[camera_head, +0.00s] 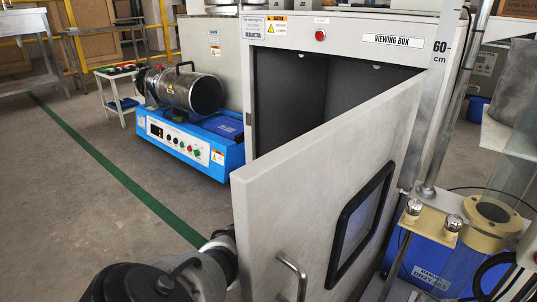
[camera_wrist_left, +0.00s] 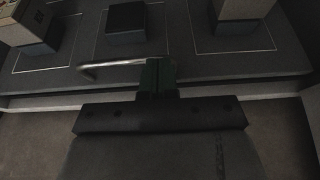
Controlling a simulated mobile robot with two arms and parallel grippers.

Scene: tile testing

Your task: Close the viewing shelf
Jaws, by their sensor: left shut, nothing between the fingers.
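The white viewing box (camera_head: 385,40) stands open, its grey door (camera_head: 330,145) with a dark-framed window swung out. The door's bar handle (camera_head: 293,275) is at the bottom. In the left wrist view a dark shelf (camera_wrist_left: 185,68) shows white-outlined squares with block-like pieces on it. A metal bar handle (camera_wrist_left: 110,65) runs along its near edge. My left gripper (camera_wrist_left: 157,72) is shut and empty, its tips at the right end of that bar; contact is unclear. In the head view the door hides this gripper; only my arm shows. My right gripper is not in view.
A blue machine with a metal drum (camera_head: 195,90) stands left of the box. At right are a metal post (camera_head: 455,100) and a blue unit with beige fittings (camera_head: 440,265).

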